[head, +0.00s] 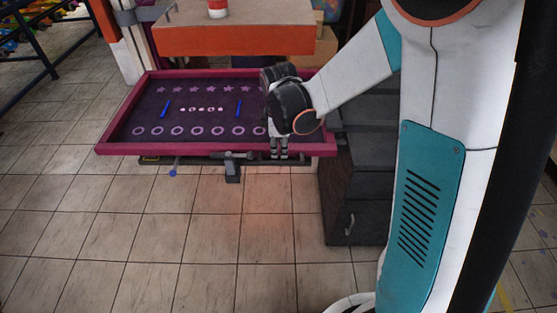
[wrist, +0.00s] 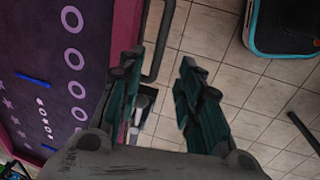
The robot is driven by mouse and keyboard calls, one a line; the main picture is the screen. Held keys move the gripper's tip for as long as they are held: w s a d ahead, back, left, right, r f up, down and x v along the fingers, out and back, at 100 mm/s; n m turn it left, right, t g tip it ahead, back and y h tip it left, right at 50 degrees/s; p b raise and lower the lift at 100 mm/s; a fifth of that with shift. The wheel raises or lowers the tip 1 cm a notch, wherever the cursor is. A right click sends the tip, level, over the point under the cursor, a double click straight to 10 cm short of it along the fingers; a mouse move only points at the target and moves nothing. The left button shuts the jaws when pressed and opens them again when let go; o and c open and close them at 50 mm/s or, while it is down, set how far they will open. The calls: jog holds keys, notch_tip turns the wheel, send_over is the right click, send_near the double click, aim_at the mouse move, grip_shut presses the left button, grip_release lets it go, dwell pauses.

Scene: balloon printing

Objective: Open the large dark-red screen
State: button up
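The large dark-red screen (head: 215,149) lies about level in the head view, left of my arm. Its magenta-red frame holds a dark purple mesh with stars, rings and two blue strips. Its frame edge (wrist: 125,30) and mesh also fill the left of the wrist view. My gripper (head: 278,155) is at the front right edge of the screen, pointing down. In the wrist view my gripper (wrist: 158,75) is open, its fingers apart. The left finger overlaps the frame edge in the picture; contact cannot be told. A dark bent bar (wrist: 160,45) shows between the fingers.
An orange-topped unit (head: 235,40) with a red and white object stands behind the screen. A dark cabinet (head: 350,190) stands right of the screen, below my arm. A bracket (head: 232,172) hangs under the screen's front edge. The tiled floor in front is clear.

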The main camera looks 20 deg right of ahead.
aim_at(279, 162)
jog(key=f+b, duration=0.1)
jog(key=f, duration=0.1)
jog(key=w+f, duration=0.1)
jog(key=f, duration=0.2)
jog(key=f+b, duration=0.1)
jog(key=f, duration=0.2)
jog(key=shift+w+d+f+b, duration=0.25)
jog(key=shift+w+d+b, duration=0.05)
jog(key=shift+c, duration=0.6)
grip_shut()
